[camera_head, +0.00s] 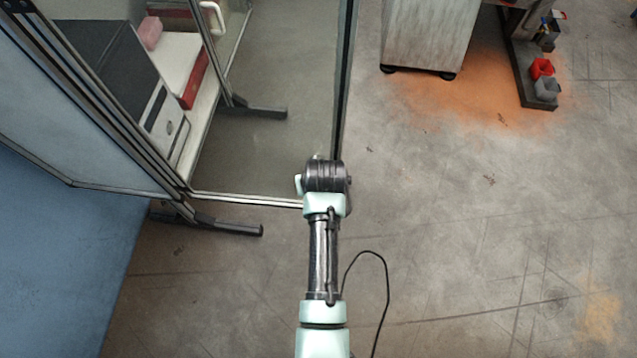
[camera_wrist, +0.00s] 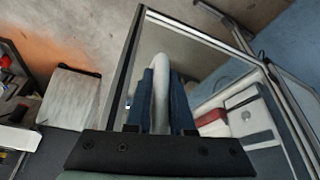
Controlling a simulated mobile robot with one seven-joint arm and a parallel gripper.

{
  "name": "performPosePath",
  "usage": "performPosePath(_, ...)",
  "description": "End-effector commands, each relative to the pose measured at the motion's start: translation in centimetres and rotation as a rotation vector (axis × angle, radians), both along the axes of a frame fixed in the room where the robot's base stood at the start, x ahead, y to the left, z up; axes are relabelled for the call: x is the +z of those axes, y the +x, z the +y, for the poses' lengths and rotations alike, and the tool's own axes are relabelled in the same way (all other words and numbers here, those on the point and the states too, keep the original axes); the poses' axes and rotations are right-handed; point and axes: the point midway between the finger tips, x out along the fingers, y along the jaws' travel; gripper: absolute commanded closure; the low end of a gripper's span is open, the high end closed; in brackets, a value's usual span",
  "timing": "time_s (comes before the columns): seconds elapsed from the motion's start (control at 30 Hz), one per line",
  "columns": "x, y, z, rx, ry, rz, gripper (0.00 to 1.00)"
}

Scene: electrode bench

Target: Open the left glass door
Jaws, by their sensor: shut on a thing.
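The left glass door (camera_head: 270,150) stands swung out from the cabinet, its clear pane in a dark frame with a thick free edge on the right. It also shows in the wrist view (camera_wrist: 205,65), with its frame running along the left and top. My gripper (camera_wrist: 162,78) has its blue fingers on either side of the white curved door handle (camera_wrist: 161,95) and is shut on it. In the head view, my wrist stands at the door's free edge and hides the fingers and most of the handle.
Inside the cabinet, a white and black computer case (camera_head: 163,120) sits beside red boxes (camera_head: 197,78). Another white handle (camera_head: 212,17) is at the far cabinet door. A grey cabinet on castors (camera_head: 428,35) stands at the back right.

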Motion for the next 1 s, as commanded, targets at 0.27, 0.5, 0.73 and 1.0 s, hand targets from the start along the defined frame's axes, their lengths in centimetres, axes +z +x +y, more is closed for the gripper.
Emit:
performPosePath(0.27,-0.46,-0.36,0.61,0.017,0.005,0.012,1.0)
performPosePath(0.5,-0.62,-0.49,0.55,0.017,0.005,0.017,1.0)
performPosePath(0.73,-0.63,-0.5,0.43,0.014,0.002,0.017,0.5)
performPosePath(1.0,-0.28,-0.22,0.28,0.011,0.001,0.008,0.5)
